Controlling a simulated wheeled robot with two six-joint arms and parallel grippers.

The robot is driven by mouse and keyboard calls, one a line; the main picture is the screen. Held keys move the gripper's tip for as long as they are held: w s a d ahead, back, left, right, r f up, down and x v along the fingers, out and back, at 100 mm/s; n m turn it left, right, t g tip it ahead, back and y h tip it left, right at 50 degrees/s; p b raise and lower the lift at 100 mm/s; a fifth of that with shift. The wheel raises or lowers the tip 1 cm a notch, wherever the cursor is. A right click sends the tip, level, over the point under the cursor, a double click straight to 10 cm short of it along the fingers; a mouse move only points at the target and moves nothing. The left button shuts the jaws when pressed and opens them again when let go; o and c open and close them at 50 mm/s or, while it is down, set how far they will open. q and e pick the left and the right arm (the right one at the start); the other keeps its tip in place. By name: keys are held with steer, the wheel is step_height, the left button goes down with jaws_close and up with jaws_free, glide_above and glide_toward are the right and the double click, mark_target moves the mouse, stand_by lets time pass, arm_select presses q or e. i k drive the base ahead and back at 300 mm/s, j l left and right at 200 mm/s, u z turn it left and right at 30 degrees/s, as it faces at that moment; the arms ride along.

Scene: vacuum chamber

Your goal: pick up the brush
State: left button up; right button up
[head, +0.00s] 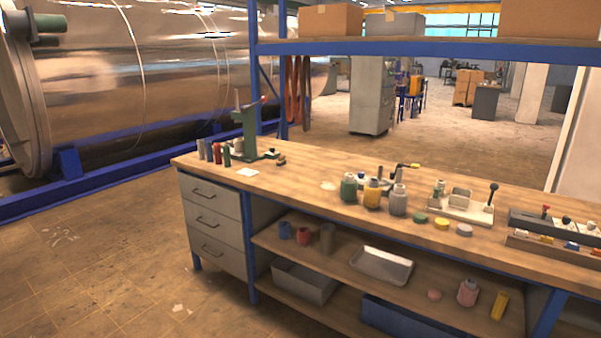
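I cannot make out a brush for certain; the small items on the workbench (305,186) are too small to tell. A small item with a yellow end (414,166) stands behind the jars, and I cannot tell what it is. A green jar (349,189), a yellow jar (372,195) and a grey jar (398,201) stand upright in a row on the bench. Neither of my grippers is in the head view.
A green stand (246,130) and several small cylinders (226,155) occupy the bench's left end. Fixtures (460,208) crowd its right side. A blue-edged shelf (400,47) with boxes hangs above. Open floor (100,240) lies left; a large metal chamber (120,70) stands behind.

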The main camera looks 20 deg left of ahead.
mark_target(280, 160)
steer(key=i+j+z, duration=0.1)
steer(key=i+j, duration=0.3)
steer(key=i+j+z, duration=0.1)
steer(key=i+j, duration=0.3)
steer(key=j, duration=0.15)
steer(key=i+j+z, duration=0.1)
steer(key=i+j, duration=0.25)
steer(key=j, duration=0.15)
steer(key=i+j, duration=0.35)
steer(key=j, duration=0.2)
steer(key=l+z, duration=0.05)
